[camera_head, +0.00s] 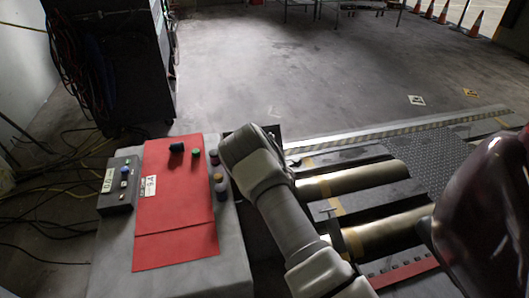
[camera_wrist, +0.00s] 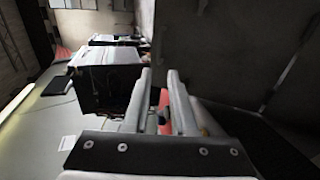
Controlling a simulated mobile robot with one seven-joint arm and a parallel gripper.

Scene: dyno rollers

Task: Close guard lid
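My gripper (camera_wrist: 159,76) shows in the wrist view with its two pale fingers apart and nothing held between them. Left of the fingers is an open-sided dark box (camera_wrist: 112,88) with a pale top and wire-like detail inside. A large grey upright panel (camera_wrist: 225,45) fills the upper right behind the fingers; I cannot tell whether it is the guard lid. In the head view my arm hides the gripper, and a dark plate edge (camera_head: 272,131) shows just behind the arm. No guard lid is clearly identifiable in either view.
A grey stand (camera_head: 225,270) holds a red mat (camera_head: 172,215) with small knobs or cylinders, and a control box (camera_head: 117,186) to its left. Rollers (camera_head: 360,178) lie in the floor to the right. A dark cabinet (camera_head: 125,70) with cables stands back left. The floor beyond is open.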

